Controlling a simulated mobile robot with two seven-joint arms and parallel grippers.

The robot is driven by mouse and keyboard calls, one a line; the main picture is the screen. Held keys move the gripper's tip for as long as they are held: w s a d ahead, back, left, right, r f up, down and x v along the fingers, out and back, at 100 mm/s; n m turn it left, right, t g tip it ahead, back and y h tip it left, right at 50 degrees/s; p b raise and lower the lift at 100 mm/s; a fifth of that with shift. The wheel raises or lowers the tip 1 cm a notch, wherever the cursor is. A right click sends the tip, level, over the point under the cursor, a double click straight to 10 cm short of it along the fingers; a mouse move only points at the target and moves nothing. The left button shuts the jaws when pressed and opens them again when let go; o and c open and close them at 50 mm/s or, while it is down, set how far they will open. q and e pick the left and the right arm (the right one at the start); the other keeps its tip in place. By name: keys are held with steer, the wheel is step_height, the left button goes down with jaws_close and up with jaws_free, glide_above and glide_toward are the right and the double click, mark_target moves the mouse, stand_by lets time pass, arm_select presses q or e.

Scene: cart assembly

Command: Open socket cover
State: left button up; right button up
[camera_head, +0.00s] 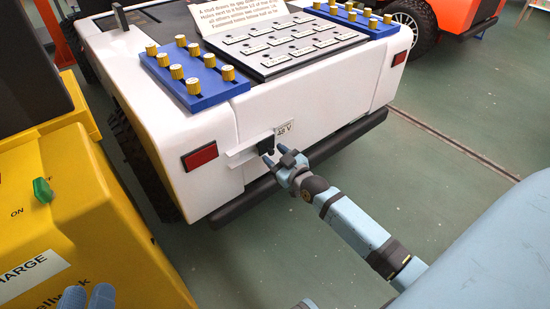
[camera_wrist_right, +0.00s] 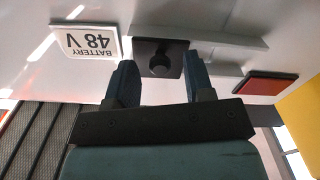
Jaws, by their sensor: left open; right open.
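The white cart (camera_head: 310,105) has a small dark square plate with a round black knob on its rear face, apparently the socket cover (camera_wrist_right: 176,47). It shows as a small dark patch in the head view (camera_head: 266,145). Whether it is shut or ajar I cannot tell. My right gripper (camera_head: 274,157) is at the plate, fingers apart. In the right wrist view my right gripper (camera_wrist_right: 160,66) has one finger on each side of the knob, with no visible contact. My left gripper (camera_head: 88,297) shows only its blue fingers at the bottom left, away from the cart.
A "BATTERY 48 V" label (camera_wrist_right: 88,41) is beside the plate. A pale strip (camera_head: 243,154) and a red reflector (camera_head: 200,156) are on its other side. The dark bumper (camera_head: 350,137) runs below. A yellow charger (camera_head: 85,225) stands at left. Green floor (camera_head: 450,170) is clear at right.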

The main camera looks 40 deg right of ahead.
steer(key=shift+w, duration=0.1)
jaws_close()
steer(key=a+p, duration=0.5)
steer(key=a, duration=0.2)
steer(key=shift+s+a, duration=0.2)
steer(key=shift+s, duration=0.1)
jaws_free()
arm_select(q)
steer(key=shift+a+r+n+t+y, duration=0.3)
steer(key=shift+a+r+y, duration=0.35)
steer(key=shift+r, duration=0.2)
